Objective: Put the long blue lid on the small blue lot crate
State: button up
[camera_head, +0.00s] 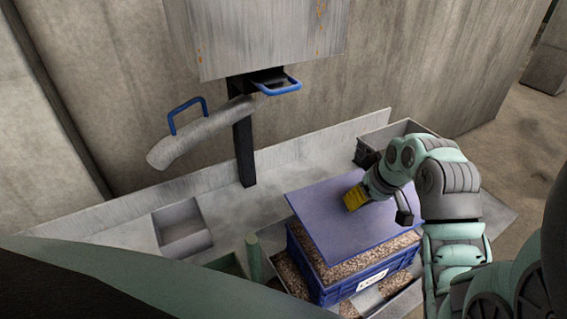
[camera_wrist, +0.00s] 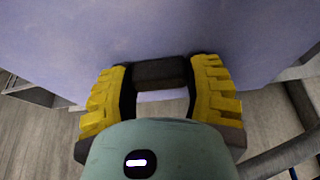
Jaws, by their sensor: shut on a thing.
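The long blue lid (camera_head: 335,222) is a flat blue-purple panel, over the small blue lot crate (camera_head: 352,289) and set toward its back. Brown grain shows in the crate along the left and front sides, beyond the lid's edges. Whether the lid touches the crate's rim, I cannot tell. In the wrist view my gripper (camera_wrist: 160,72) is shut on the lid's dark handle (camera_wrist: 160,70), with the lid's surface (camera_wrist: 150,28) filling the upper picture.
A grey open bin (camera_head: 398,128) stands behind on the right. A metal chute with a blue handle (camera_head: 187,112) hangs above, under a grey hopper (camera_head: 255,35). A dark post (camera_head: 244,152) stands behind the lid. A green post (camera_head: 254,257) and a grey tray (camera_head: 181,228) are on the left.

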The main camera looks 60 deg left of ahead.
notch_tip(320, 180, down, 9)
jog(key=b, duration=0.4)
jog(key=shift+r+b, duration=0.2)
jog(key=shift+b, duration=0.1)
jog(key=shift+d, duration=0.1)
dwell(1.0)
jog(key=shift+f+b, duration=0.65)
jog(key=shift+b, duration=0.3)
dwell(0.3)
jog(key=o, duration=1.4)
jog(key=shift+c, duration=0.2)
